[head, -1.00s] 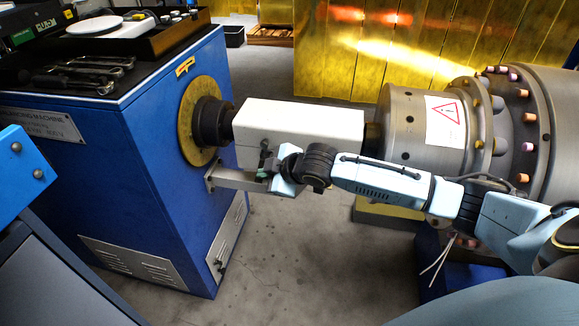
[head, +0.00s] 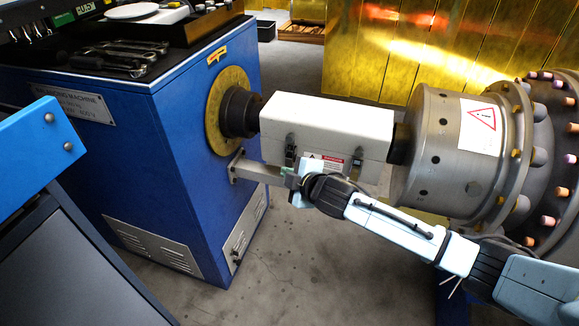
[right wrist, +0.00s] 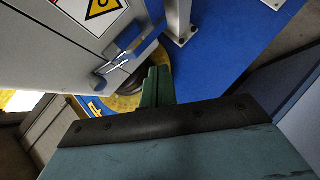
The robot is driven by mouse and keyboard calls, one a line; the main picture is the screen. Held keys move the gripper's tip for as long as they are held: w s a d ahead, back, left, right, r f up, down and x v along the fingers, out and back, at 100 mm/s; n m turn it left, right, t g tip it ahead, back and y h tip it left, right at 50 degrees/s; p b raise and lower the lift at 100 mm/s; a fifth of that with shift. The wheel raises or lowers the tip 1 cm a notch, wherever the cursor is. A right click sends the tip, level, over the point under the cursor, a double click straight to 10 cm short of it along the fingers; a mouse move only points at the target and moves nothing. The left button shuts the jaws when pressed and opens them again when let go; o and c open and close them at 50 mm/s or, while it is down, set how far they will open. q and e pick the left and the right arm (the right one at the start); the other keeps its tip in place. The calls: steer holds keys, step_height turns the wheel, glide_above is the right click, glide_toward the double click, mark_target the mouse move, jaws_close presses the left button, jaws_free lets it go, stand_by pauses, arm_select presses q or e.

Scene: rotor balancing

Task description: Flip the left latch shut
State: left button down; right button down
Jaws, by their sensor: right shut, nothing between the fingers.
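A white box-shaped cover (head: 330,122) encloses the shaft between the blue machine and the large metal rotor. The left latch (head: 290,150) is a dark fitting low on its front face. In the right wrist view the latch (right wrist: 128,48) shows as a blue-grey lever with a wire loop, the lever standing out from the cover's face. A second, right latch (head: 357,162) sits farther right. My right gripper (head: 287,175) is shut and empty, just below the left latch. Its green fingers (right wrist: 157,82) point up beside the lever, apparently apart from it. My left gripper is out of view.
A grey metal bracket (head: 247,170) juts from the blue balancing machine (head: 150,150) close to my right gripper. The rotor (head: 435,150) lies to the right. A blue-edged cabinet (head: 35,140) stands at left. Grey floor (head: 300,270) is open below.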

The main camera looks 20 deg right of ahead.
steer(key=shift+r+p, duration=0.55)
steer(key=shift+p, duration=0.05)
steer(key=shift+a, duration=0.1)
steer(key=s+p, duration=0.4)
steer(key=s, duration=0.9)
steer(key=shift+a, duration=0.3)
